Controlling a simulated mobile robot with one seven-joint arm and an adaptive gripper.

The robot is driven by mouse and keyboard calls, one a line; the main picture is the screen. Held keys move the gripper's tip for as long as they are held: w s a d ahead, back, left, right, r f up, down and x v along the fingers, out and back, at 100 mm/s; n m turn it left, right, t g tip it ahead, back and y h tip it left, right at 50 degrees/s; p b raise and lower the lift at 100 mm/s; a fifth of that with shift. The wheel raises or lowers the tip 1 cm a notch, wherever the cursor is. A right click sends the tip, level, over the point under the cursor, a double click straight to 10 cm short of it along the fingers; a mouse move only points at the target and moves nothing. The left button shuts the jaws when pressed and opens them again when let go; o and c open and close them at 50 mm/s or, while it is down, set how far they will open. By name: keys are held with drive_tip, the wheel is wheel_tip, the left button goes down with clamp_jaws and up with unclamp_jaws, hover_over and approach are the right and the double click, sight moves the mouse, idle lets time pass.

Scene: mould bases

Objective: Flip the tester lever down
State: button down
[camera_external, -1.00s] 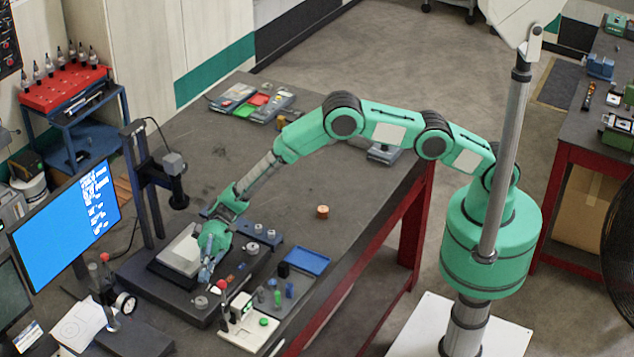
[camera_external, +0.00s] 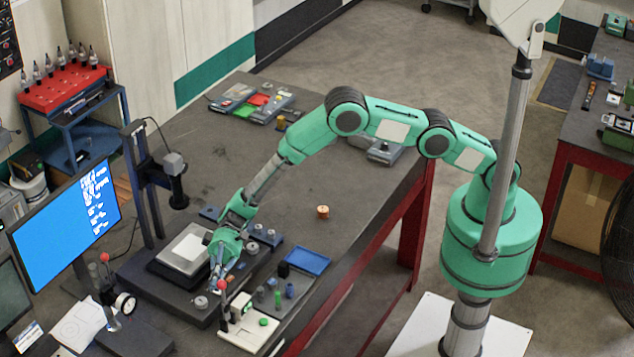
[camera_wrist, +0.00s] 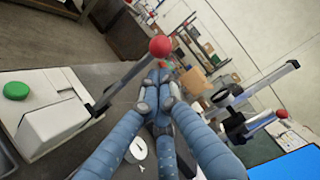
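The tester is a beige box (camera_external: 246,330) with a green button at the near edge of the bench. Its lever, a rod with a red ball knob (camera_external: 222,285), stands up from it. In the wrist view the tester body (camera_wrist: 50,115) is at left. The lever rod (camera_wrist: 125,80) slants up to the red knob (camera_wrist: 160,47). My gripper (camera_external: 215,289) is low beside the knob. In the wrist view its blue fingers (camera_wrist: 157,78) come together at the tips, just below the knob in the picture. Nothing shows between them. Whether they touch the lever is unclear.
A dark base plate with a light block (camera_external: 187,248) lies behind the gripper. A blue tray (camera_external: 307,261) and small coloured parts are right of it. A dial gauge stand (camera_external: 125,304) with another red knob (camera_external: 104,257) is at left.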

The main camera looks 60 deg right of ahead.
drive_tip(key=shift+s+r+n+h+b, duration=0.15)
drive_tip(key=shift+s+n+h+b, duration=0.15)
drive_tip(key=shift+s+n+b, duration=0.7)
drive_tip(key=shift+s+r+b, duration=0.1)
drive_tip(key=shift+s+b, duration=0.15)
drive_tip(key=shift+b, duration=0.75)
drive_tip(key=shift+s+f+n+t+h+b, duration=0.45)
drive_tip(key=shift+s+f+n+t+b, duration=0.8)
drive_tip(key=shift+s+b, duration=1.45)
drive_tip(key=shift+s+f+n+t+h+b, duration=0.55)
drive_tip(key=shift+s+f+n+b, duration=1.2)
drive_tip(key=shift+b, duration=1.65)
drive_tip(key=shift+s+f+n+t+h+b, duration=0.4)
drive_tip(key=shift+s+f+n+t+b, duration=1)
drive_tip(key=shift+s+b, duration=1.45)
drive_tip(key=shift+w+f+g, duration=0.25)
drive_tip(key=shift+f+g, duration=0.1)
drive_tip(key=shift+g, duration=0.05)
